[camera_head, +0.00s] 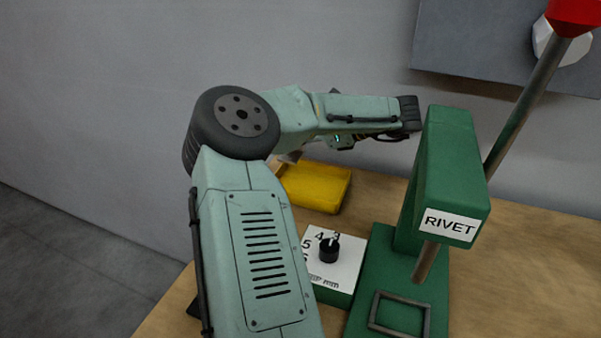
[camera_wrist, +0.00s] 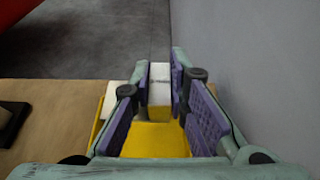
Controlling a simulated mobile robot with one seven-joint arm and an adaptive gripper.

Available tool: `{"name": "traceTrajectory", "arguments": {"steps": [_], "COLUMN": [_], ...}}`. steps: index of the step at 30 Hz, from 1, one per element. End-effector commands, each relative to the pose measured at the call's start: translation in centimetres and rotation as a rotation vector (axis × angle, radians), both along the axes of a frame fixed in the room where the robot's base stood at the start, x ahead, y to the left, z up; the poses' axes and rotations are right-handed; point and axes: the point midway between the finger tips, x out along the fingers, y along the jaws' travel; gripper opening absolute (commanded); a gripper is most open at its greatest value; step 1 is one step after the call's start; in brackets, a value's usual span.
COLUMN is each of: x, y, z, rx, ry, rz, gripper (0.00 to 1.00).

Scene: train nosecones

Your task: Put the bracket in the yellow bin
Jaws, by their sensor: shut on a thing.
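The yellow bin (camera_head: 322,190) sits on the wooden table behind the dial box in the head view. In the wrist view the bin (camera_wrist: 155,140) lies below my gripper (camera_wrist: 158,90), and its yellow inside shows between the fingers. My gripper is shut on a pale grey-white piece, which I take to be the bracket (camera_wrist: 159,82), held near the fingertips above the bin. Another pale piece (camera_wrist: 114,94) shows just left of the left finger; I cannot tell if it is part of the bracket. In the head view my arm hides most of the gripper.
A green rivet press (camera_head: 450,165) with a red-topped lever stands right of the bin. A dial box (camera_head: 330,262) stands in front of the bin. A grey wall (camera_wrist: 245,60) rises close on the right in the wrist view.

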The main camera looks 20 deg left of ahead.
Motion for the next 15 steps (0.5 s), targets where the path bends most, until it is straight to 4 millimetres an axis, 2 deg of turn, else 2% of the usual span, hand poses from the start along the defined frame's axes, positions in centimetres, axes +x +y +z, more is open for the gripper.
{"name": "traceTrajectory", "arguments": {"steps": [4,11,15], "x": [0.0,0.0,0.0], "y": [-0.1,-0.1,-0.1], "z": [-2.7,-4.8,-6.6], "rx": [-0.003,-0.001,-0.003], "ry": [0.005,0.001,0.003], "rz": [-0.002,-0.002,-0.001], "gripper": [0.0,0.0,0.0]}}
